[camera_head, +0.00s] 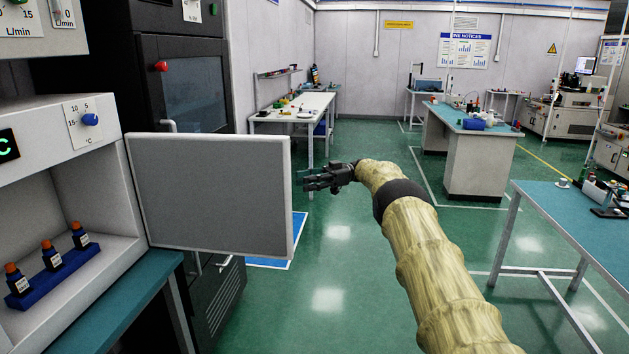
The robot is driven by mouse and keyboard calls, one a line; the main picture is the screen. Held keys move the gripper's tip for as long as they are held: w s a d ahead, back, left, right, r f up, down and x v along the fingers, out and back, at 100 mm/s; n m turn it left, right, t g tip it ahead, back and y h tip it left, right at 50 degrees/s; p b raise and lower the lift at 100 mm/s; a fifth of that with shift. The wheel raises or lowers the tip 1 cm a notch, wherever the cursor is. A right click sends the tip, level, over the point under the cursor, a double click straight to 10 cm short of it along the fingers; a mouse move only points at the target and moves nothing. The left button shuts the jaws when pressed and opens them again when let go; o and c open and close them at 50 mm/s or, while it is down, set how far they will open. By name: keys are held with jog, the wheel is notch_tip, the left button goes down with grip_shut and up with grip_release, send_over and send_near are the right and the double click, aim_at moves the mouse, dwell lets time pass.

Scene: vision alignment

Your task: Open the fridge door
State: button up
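The fridge (60,165) is a pale cabinet at the left, standing on a teal-topped bench. Its grey door (212,195) stands swung wide open, out to the right of the cabinet, with its flat panel facing me. A light handle (172,126) shows just above the door's top edge at the left; I cannot tell whether it belongs to the door or to the dark cabinet behind. My gripper (312,179) is dark and sits at the door's right edge, pointing left. I cannot tell whether it touches the door or how far its fingers are apart.
Inside the fridge, a blue rack (55,275) holds orange-capped bottles. A dark cabinet (190,85) stands behind the door. A teal-topped table (575,215) is at the right and a workbench (470,150) farther back. The green floor (345,270) between them is clear.

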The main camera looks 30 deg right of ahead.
jog(key=shift+s+d, duration=0.2)
jog(key=shift+d, duration=1.05)
